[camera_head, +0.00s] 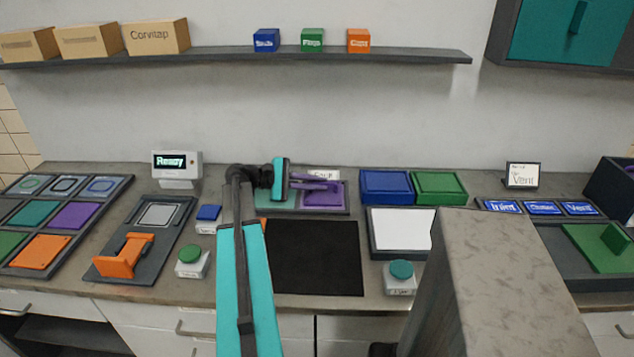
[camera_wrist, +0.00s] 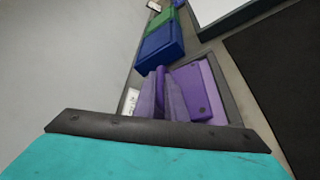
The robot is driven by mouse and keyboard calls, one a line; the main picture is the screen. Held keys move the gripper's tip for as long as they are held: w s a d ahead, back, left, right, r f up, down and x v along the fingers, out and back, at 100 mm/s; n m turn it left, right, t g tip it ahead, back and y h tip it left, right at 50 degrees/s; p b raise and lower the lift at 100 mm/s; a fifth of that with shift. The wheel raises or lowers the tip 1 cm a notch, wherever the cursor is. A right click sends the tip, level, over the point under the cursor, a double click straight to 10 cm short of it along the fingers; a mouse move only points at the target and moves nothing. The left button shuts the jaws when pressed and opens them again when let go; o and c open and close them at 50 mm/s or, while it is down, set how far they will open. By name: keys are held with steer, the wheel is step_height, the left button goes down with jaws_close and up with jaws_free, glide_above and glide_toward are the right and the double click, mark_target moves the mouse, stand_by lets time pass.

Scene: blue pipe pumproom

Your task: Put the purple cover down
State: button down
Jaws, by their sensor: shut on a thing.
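The purple cover (camera_head: 323,198) is at the right half of a shallow tray (camera_head: 347,205) at the back of the counter. It also shows in the wrist view as a flat purple plate (camera_wrist: 197,88) with small dark holes and an upright grip. My gripper (camera_head: 330,185) reaches in from the left with its fingers shut on that grip, also seen in the wrist view (camera_wrist: 160,85). The plate lies over or within the tray's rim; whether it rests on the tray floor I cannot tell. The tray's left half shows a teal surface (camera_head: 272,202).
A black mat (camera_head: 314,258) lies in front of the tray. Blue (camera_head: 386,187) and green (camera_head: 440,187) boxes stand to its right. A small card (camera_head: 323,174) stands behind. An orange handled piece (camera_head: 126,255) sits on a grey plate at left. A grey column (camera_head: 500,290) blocks part of the right.

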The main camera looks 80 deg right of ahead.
steer(key=shift+f, duration=0.25)
steer(key=c, duration=1.8)
jaws_free()
steer(key=shift+w, duration=0.1)
steer(key=b+v, duration=0.2)
steer(key=v, duration=1)
